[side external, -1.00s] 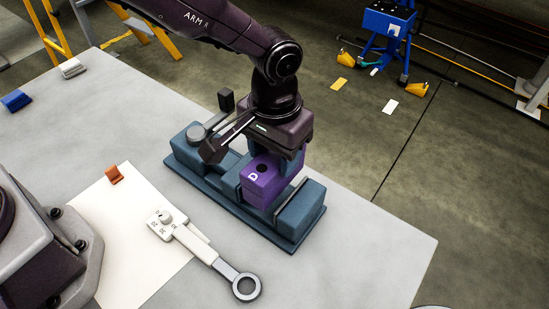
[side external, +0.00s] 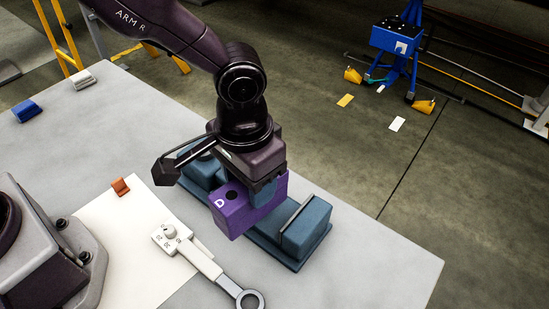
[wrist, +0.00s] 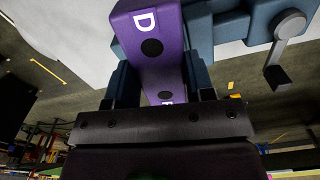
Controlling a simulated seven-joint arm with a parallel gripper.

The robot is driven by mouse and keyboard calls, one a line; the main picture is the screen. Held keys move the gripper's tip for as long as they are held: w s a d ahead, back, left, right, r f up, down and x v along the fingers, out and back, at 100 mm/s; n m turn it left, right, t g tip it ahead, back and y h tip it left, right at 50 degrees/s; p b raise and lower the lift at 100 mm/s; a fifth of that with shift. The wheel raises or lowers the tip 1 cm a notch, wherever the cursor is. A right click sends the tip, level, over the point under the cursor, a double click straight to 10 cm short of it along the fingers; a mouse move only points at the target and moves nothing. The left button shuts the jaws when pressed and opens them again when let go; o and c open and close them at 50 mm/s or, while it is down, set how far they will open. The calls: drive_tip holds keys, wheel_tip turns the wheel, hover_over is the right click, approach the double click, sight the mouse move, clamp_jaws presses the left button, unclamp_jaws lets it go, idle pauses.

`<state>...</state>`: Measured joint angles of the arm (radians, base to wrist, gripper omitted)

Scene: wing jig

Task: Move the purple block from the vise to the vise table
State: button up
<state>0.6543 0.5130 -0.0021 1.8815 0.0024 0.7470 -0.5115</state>
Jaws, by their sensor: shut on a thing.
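The purple block (side external: 230,212), marked with a white D and a dark round hole, is held by my gripper (side external: 262,192). In the side view it hangs above and toward the near-left side of the blue-grey vise (side external: 305,228), partly hiding the vise. In the wrist view the block (wrist: 150,45) sits between my two fingers (wrist: 162,85), which are shut on it. The vise (wrist: 232,28) also shows there behind the block. The table (side external: 385,255) under the vise is light grey. The vise's jaw gap is largely hidden by the block and arm.
A white sheet (side external: 110,235) lies at the left with an orange clip (side external: 120,187) on it. A pale tool with a ring end (side external: 200,262) lies in front of the vise. Blue (side external: 26,111) and white (side external: 83,79) pieces sit at the far left. The table's right corner is clear.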

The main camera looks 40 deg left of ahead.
drive_tip(key=s+a+f+m, duration=0.1)
drive_tip(key=s+a+m, duration=0.1)
drive_tip(key=s+m, duration=0.7)
drive_tip(key=s+a+f+m, duration=0.2)
drive_tip(key=s+m, duration=0.5)
drive_tip(key=s, duration=0.3)
drive_tip(key=shift+s+f, duration=0.15)
drive_tip(key=shift+f, duration=3.3)
drive_tip(key=shift+f, duration=0.1)
drive_tip(key=shift+f, duration=0.45)
drive_tip(key=o, duration=1.2)
drive_tip(key=shift+r, duration=0.1)
